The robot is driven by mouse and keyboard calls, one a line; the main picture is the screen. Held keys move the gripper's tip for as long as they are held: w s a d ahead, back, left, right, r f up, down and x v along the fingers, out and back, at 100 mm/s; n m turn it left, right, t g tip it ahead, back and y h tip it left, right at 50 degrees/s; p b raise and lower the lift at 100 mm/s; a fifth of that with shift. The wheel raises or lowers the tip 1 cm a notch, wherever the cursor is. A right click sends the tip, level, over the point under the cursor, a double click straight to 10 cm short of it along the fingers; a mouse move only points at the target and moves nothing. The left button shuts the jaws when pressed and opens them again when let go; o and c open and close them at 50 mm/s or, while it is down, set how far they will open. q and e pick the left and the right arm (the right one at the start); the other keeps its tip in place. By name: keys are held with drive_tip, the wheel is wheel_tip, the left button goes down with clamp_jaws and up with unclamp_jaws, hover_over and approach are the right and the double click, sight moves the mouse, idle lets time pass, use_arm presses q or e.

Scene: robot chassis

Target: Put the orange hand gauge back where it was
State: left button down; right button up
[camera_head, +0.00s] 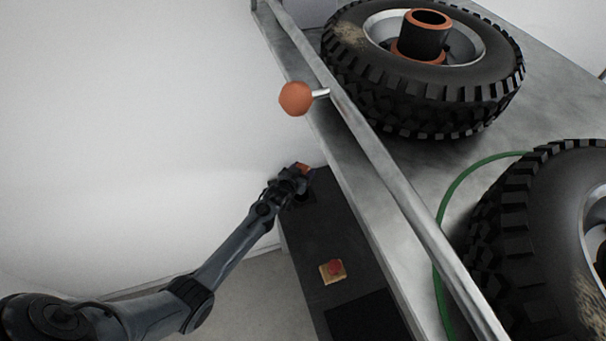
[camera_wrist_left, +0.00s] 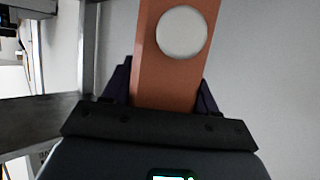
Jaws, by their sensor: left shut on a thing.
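The orange hand gauge (camera_head: 304,168) shows as a small orange patch at the tip of my left gripper (camera_head: 290,180) in the head view. In the left wrist view the gauge (camera_wrist_left: 151,75) is a flat orange bar with a round pale spot, standing up between the fingers. My left gripper (camera_wrist_left: 160,92) is shut on it. The gripper is over the far end of the dark panel, beside the metal bench. Most of the gauge is hidden by the gripper in the head view. My right gripper is not in view.
The dark panel (camera_head: 318,235) carries a red button on a yellow base (camera_head: 333,271). A metal rail (camera_head: 385,175) with an orange ball knob (camera_head: 296,99) edges the bench. Two big tyres (camera_head: 425,70) (camera_head: 540,235) and a green hose (camera_head: 452,195) lie on the bench.

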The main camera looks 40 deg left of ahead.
use_arm(q)
drive_tip(key=shift+f, duration=0.95)
drive_tip(key=shift+f, duration=0.15)
drive_tip(key=shift+c, duration=1.6)
unclamp_jaws()
